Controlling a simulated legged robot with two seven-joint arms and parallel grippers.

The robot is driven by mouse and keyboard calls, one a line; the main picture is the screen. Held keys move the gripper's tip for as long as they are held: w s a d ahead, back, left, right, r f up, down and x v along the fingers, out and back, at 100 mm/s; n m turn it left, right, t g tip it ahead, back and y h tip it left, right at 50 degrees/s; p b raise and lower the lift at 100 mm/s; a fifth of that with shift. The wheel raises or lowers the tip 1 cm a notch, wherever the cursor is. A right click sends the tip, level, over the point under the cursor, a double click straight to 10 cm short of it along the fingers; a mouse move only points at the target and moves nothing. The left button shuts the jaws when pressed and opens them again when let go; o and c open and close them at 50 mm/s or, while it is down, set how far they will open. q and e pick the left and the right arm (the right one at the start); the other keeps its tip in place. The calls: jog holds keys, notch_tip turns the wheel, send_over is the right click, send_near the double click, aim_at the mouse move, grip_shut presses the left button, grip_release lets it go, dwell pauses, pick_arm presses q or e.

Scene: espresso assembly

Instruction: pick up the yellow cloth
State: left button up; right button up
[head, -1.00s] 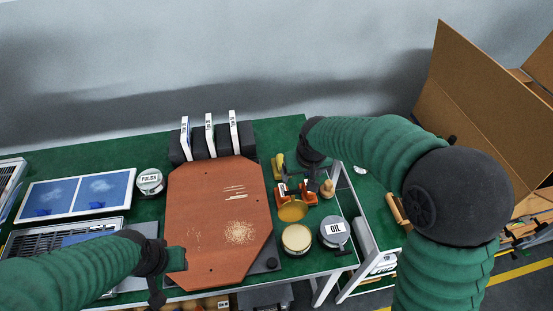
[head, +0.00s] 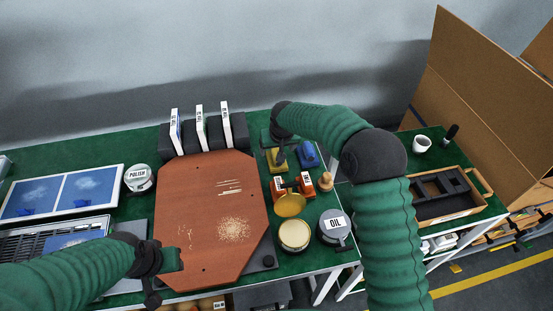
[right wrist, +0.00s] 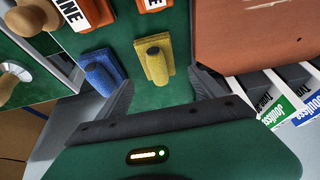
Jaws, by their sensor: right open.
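The yellow cloth (head: 276,166) lies folded on the green table right of the wooden board's far corner. In the right wrist view the yellow cloth (right wrist: 158,68) shows with a dark round knob on top. My right gripper (head: 280,152) is above the cloth and partly hides it in the head view. In the wrist view its fingers (right wrist: 163,88) are spread wide, with nothing between them; the cloth lies ahead of the gap. My left gripper (head: 172,260) is over the board's near left edge; its jaw opening is unclear.
A blue cloth (head: 308,156) lies close on the right of the yellow one. Orange labelled blocks (head: 304,183) stand just nearer. White-labelled holders (head: 199,128) stand at the left. An OIL tin (head: 334,227) and a cream-topped tin (head: 295,235) are nearer the front.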

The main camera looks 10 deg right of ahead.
jog(key=x, duration=0.8)
jog(key=shift+s+d, duration=0.15)
jog(key=shift+d, duration=0.05)
jog(key=c, duration=1.5)
jog(key=shift+o, duration=0.2)
notch_tip(320, 180, up, 10)
jog(key=shift+r, duration=0.15)
jog(key=o, duration=0.9)
jog(key=shift+c, duration=0.2)
jog(key=c, duration=0.7)
